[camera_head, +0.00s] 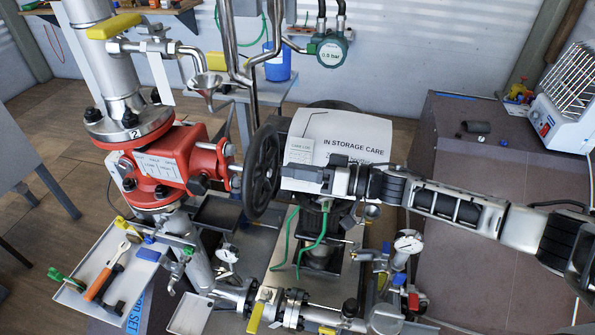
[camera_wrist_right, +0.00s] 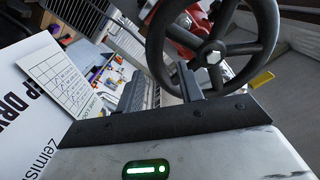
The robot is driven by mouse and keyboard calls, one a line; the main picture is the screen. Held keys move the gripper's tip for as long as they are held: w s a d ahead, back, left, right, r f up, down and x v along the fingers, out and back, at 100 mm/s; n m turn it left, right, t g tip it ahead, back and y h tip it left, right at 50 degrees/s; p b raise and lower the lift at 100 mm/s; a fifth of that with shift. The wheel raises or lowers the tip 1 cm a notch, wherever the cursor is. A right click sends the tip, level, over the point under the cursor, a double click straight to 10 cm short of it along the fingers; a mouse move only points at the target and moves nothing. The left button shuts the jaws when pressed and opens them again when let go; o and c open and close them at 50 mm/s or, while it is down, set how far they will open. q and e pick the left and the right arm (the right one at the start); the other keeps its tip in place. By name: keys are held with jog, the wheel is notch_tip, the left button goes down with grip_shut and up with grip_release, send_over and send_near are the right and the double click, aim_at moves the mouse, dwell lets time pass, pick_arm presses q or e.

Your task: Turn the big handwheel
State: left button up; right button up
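The big black handwheel (camera_head: 262,172) stands nearly edge-on at the right of the red valve body (camera_head: 165,160) in the head view. In the right wrist view the handwheel (camera_wrist_right: 213,55) shows its spokes and light hub nut at the upper right. My right gripper (camera_head: 288,178) is just right of the wheel, pointing at it. In the wrist view its two fingers (camera_wrist_right: 162,84) stand apart with a gap between them, and one overlaps the lower-left rim. I cannot tell whether they touch the rim. My left gripper is not in view.
Smaller pipes with a yellow-handled valve (camera_head: 256,318) are below. A tray of tools (camera_head: 105,272) is at the lower left. A dark bench (camera_head: 490,190) with a heater (camera_head: 565,100) stands at the right.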

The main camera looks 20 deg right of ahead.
jog(key=shift+s+f+m, duration=0.1)
jog(key=shift+f+m, duration=0.05)
jog(key=shift+m, duration=0.35)
jog(key=shift+a, duration=0.15)
jog(key=x, duration=0.3)
jog(key=shift+a, duration=0.1)
jog(key=shift+c, duration=0.4)
